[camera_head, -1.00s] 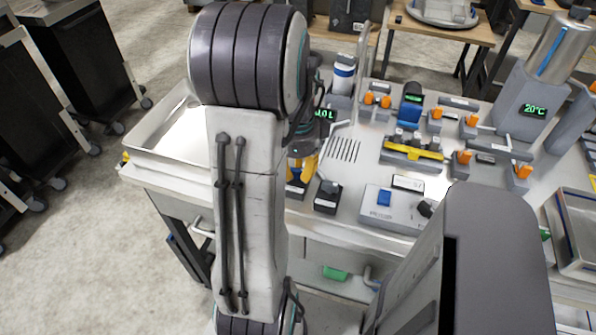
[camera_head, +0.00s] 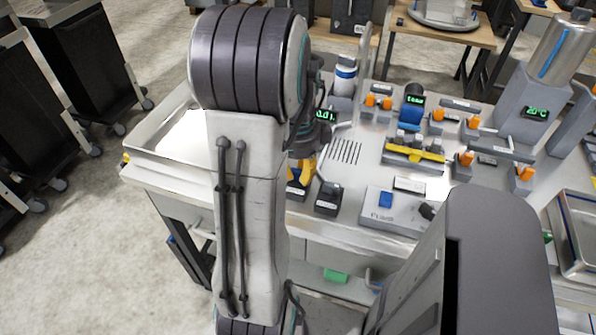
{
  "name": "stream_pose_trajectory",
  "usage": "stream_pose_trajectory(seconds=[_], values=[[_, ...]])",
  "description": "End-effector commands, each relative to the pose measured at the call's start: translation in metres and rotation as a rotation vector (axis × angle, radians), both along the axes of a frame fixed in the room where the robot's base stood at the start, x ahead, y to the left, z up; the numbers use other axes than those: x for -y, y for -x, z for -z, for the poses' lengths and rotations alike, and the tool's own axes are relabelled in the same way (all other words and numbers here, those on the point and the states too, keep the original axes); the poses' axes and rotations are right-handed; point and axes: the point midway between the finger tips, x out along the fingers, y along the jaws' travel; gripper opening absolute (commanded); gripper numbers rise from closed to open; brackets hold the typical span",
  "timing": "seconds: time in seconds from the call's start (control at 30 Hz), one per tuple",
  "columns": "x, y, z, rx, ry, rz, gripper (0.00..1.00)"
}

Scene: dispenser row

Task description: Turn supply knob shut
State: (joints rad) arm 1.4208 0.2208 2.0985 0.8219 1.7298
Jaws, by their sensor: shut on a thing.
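My gripper (camera_head: 306,160) is low over the bench's left front part, mostly hidden behind my own arm. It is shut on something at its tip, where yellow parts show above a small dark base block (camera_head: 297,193). I take this to be the supply knob, but its shape and the contact are hidden. A green-lit display (camera_head: 325,115) shows just right of my arm, partly covered, and its reading is not fully legible.
Right of the gripper are a dark block (camera_head: 328,198), a grey box with a blue button (camera_head: 386,199), a yellow bar handle (camera_head: 415,152) and several orange-handled valves. A metal tray (camera_head: 175,140) lies left. Dark carts (camera_head: 85,60) stand on the floor beyond it.

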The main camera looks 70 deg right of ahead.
Motion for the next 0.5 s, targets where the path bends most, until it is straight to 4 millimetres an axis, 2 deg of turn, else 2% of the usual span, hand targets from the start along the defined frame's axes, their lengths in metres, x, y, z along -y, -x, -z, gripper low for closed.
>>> stream_pose_trajectory(seconds=[0.03, 0.3, 0.5], values=[[-0.0012, 0.0004, 0.0015, -0.001, -0.005, 0.002, 0.25], [-0.0005, 0.0002, 0.0007, 0.000, -0.002, 0.000, 0.49], [-0.0002, 0.0001, 0.0003, 0.000, -0.001, 0.000, 0.49]])
